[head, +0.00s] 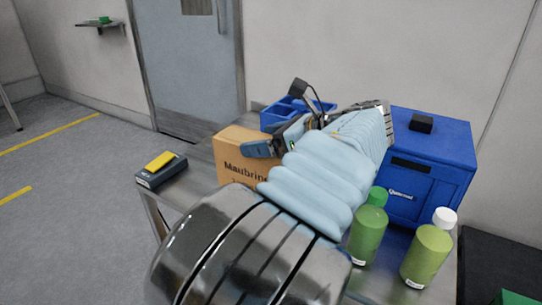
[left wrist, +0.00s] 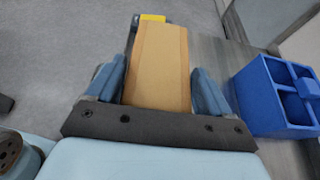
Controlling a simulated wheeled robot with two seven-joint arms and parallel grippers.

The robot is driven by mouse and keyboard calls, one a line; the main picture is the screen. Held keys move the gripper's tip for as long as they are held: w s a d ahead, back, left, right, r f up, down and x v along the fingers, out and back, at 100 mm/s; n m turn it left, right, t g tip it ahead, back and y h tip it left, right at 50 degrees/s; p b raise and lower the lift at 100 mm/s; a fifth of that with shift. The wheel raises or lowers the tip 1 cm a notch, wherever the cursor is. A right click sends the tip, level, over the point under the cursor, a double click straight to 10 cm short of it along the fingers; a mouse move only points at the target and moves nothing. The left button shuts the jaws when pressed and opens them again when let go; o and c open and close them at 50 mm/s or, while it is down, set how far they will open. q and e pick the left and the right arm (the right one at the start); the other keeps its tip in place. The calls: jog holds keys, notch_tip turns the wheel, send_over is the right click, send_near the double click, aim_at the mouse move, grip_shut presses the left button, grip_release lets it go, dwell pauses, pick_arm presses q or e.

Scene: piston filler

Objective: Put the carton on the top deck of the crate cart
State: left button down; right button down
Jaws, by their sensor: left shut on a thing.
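The carton (head: 232,152) is a brown box with dark lettering, on or just above the grey metal table; I cannot tell whether it touches the top. My left gripper (head: 262,147) is at the carton, and my sleeved arm hides its right side. In the left wrist view the carton (left wrist: 160,62) lies between the two blue fingers of the left gripper (left wrist: 158,75), which is shut on it. I cannot make out the crate cart with certainty. My right gripper is not in view.
On the table (head: 190,185) are a dark device with a yellow top (head: 161,169), a blue divided bin (head: 272,118), a blue box (head: 440,150) and two green bottles (head: 368,228) (head: 427,252). A black surface (head: 500,265) is at lower right. Floor at left is clear.

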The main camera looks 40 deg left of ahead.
pick_arm(q)
jog(key=shift+f, duration=1.9)
grip_release()
jog(key=shift+f, duration=0.1)
jog(key=shift+d, duration=0.1)
jog(key=v, duration=1.2)
